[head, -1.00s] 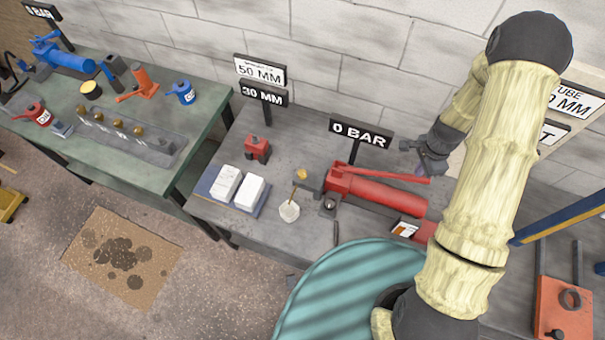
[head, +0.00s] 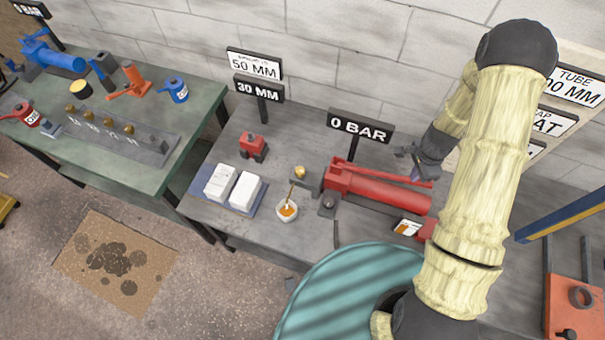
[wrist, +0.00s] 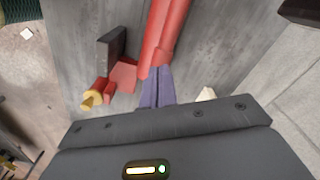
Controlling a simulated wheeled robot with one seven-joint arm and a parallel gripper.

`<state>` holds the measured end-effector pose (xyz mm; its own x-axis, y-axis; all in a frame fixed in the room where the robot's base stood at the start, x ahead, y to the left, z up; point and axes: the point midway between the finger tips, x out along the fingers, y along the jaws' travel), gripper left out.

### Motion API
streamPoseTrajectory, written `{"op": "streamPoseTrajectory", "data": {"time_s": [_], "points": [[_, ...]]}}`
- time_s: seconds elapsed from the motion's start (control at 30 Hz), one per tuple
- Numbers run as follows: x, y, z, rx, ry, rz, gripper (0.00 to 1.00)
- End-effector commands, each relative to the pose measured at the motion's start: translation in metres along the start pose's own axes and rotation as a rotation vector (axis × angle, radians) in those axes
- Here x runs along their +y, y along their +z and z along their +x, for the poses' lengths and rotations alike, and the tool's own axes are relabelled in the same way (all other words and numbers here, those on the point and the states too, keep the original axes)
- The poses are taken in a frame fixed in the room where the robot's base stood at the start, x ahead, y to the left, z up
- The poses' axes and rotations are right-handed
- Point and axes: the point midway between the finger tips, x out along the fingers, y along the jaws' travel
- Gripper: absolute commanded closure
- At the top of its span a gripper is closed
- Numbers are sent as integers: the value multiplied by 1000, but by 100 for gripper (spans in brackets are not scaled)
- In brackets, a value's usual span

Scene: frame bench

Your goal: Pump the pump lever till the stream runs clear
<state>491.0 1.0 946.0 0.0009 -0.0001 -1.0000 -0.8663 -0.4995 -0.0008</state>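The red hand pump (head: 380,192) lies on the grey bench under a "0 BAR" sign. Its thin red lever (head: 385,174) slopes low above the cylinder. My gripper (head: 418,174) is at the lever's free end. In the wrist view its purple fingers (wrist: 156,90) are close together against the red bars; I cannot tell whether they grip the lever. A thin amber-brown stream (head: 291,196) runs from near the brass fitting (head: 300,172) into a small white cup (head: 287,213), which holds orange-amber liquid.
White blocks on a blue tray (head: 257,208) and a small red block (head: 253,147) stand left of the pump. A teal ribbed drum (head: 340,295) is in front. A green bench (head: 145,178) with tools is at left.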

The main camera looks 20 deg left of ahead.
Motion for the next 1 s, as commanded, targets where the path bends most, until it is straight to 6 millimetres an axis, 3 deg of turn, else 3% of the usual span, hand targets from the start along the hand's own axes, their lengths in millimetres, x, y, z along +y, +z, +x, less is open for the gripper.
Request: {"op": "streamPoseTrajectory", "data": {"time_s": [0.47, 0.67, 1.0], "points": [[0, 1, 47, -3, 2, -2, 100], [0, 1, 33, -2, 0, -2, 100], [0, 0, -7, 0, 0, 0, 100]]}}
